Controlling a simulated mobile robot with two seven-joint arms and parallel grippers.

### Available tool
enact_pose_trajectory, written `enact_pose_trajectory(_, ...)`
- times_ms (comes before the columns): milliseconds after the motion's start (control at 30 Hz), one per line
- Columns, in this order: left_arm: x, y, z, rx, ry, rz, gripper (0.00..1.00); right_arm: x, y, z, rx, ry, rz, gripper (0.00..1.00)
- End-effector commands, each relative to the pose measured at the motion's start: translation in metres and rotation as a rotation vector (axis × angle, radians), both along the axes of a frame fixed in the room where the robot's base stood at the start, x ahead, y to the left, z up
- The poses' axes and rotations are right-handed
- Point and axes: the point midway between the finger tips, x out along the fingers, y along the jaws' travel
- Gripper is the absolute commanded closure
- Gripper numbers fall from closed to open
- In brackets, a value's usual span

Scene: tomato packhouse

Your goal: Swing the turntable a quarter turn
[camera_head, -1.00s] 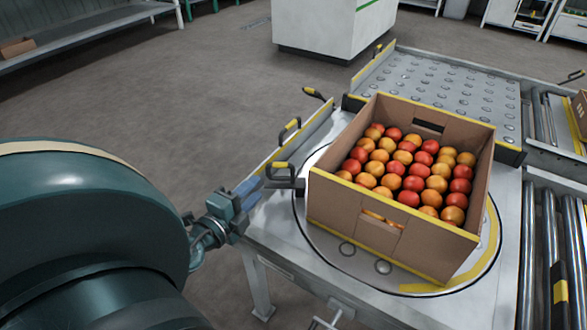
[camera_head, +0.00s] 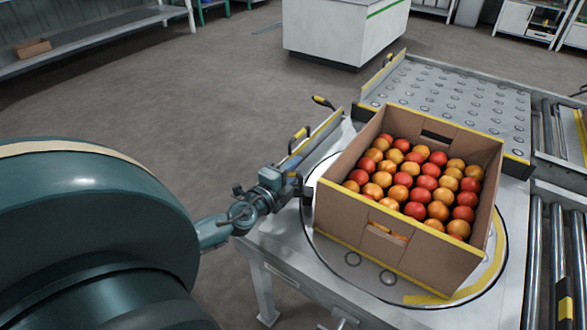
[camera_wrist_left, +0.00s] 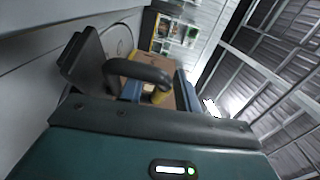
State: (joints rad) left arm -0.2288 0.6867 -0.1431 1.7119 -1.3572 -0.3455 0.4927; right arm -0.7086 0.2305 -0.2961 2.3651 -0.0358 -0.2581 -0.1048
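The turntable (camera_head: 372,282) is a round grey plate with a dark edge and a yellow mark, set in a metal table. An open cardboard crate (camera_head: 352,222) with yellow edges, full of red and orange tomatoes, stands on it. My left gripper (camera_head: 290,178) is at the turntable's left edge, by the dark handle there. In the left wrist view, the black curved handle (camera_wrist_left: 142,70) lies close in front of the blue fingers, which stand apart with a yellow part between them. Whether they touch the handle cannot be seen. My right gripper is out of view.
A yellow-edged side rail (camera_head: 328,128) with black-and-yellow handles runs along the table's left side. A ball-transfer table (camera_head: 455,95) lies behind the crate. Roller conveyors (camera_head: 555,250) lie at right. A white cabinet (camera_head: 345,30) stands beyond open floor.

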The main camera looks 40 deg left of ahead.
Motion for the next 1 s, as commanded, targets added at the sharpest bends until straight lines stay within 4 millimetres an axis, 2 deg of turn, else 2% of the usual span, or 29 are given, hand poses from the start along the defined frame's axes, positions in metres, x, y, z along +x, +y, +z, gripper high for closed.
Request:
enact_pose_trajectory(367, 0.0050, 0.0003, -0.0006, -0.001, 0.001, 0.000, 0.67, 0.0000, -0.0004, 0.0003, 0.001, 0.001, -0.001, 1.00)
enact_pose_trajectory(767, 0.0048, 0.0004, -0.0006, -0.001, 0.001, 0.000, 1.00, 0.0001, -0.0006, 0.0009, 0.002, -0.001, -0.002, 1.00)
enact_pose_trajectory(1000, 0.0047, 0.0004, -0.0006, -0.001, 0.001, 0.000, 1.00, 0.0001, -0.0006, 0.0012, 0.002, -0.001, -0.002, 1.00)
